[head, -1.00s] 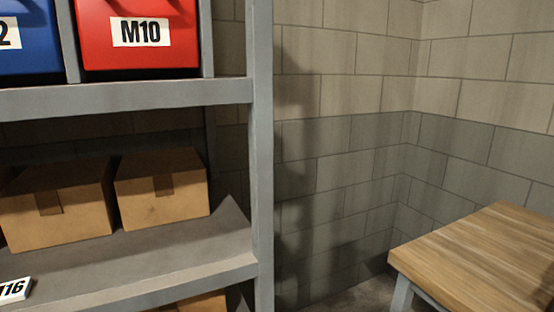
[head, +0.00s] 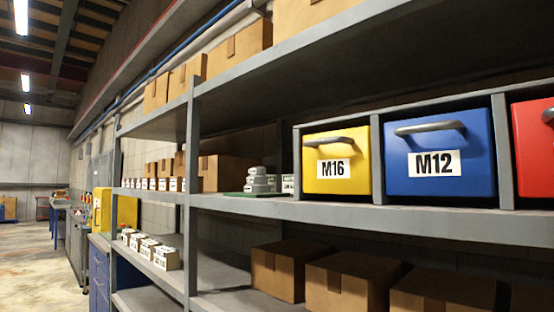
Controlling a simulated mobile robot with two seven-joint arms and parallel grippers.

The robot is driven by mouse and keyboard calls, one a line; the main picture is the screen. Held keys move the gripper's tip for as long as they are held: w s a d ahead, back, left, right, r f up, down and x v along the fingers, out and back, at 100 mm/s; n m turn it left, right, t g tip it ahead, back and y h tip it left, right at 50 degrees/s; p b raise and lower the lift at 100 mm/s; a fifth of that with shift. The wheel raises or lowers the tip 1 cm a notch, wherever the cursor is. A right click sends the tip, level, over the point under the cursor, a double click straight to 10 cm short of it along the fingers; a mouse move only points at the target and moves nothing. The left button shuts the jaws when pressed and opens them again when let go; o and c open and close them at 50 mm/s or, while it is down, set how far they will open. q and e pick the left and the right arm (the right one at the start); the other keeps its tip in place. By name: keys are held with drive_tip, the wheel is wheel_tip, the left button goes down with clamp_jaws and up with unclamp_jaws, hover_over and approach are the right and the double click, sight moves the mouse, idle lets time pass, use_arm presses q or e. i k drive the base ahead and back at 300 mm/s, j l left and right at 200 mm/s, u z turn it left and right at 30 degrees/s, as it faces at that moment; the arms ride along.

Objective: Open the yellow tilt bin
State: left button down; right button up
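The yellow tilt bin (head: 364,170) sits in a grey frame on the middle shelf, right of centre in the head view. Neither of my grippers shows in the head view.
A blue bin (head: 470,140) marked M12 stands to its right, with a red bin (head: 535,150) cut off at the edge. Cardboard boxes (head: 352,285) fill the shelf below. White containers (head: 258,182) sit left of the bin frame. An open floor aisle (head: 30,265) runs at far left.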

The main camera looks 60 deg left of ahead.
sight(338, 162)
drive_tip(key=u, duration=1.6)
